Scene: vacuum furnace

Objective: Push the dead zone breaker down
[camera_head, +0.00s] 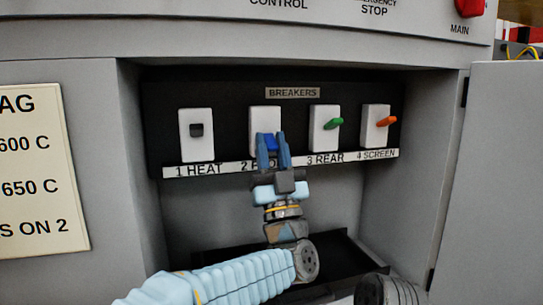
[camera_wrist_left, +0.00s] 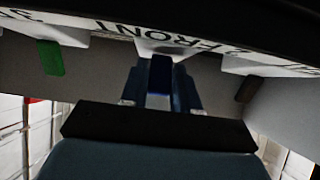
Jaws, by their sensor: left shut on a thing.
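The breaker panel (camera_head: 225,95) has a row of white breakers labelled 1 HEAT, 2 FRONT, 3 REAR and 4 SCREEN. My left gripper (camera_head: 270,148) is at breaker 2 (camera_head: 265,120), shut on its blue lever (camera_head: 271,143), and hides part of the breaker and its label. In the left wrist view the blue lever (camera_wrist_left: 159,75) sits between the two fingers. Breaker 1 has a black lever (camera_head: 196,130), breaker 3 a green lever (camera_head: 334,124) and breaker 4 an orange lever (camera_head: 386,121). My right gripper is not in view.
A tag (camera_head: 35,175) on the left is cut off; it reads 600 C, 650 C and "S ON 2". A red MAIN switch (camera_head: 469,7) is at the upper right. The panel sits in a recess with side walls, and a dark tray (camera_head: 335,262) lies below.

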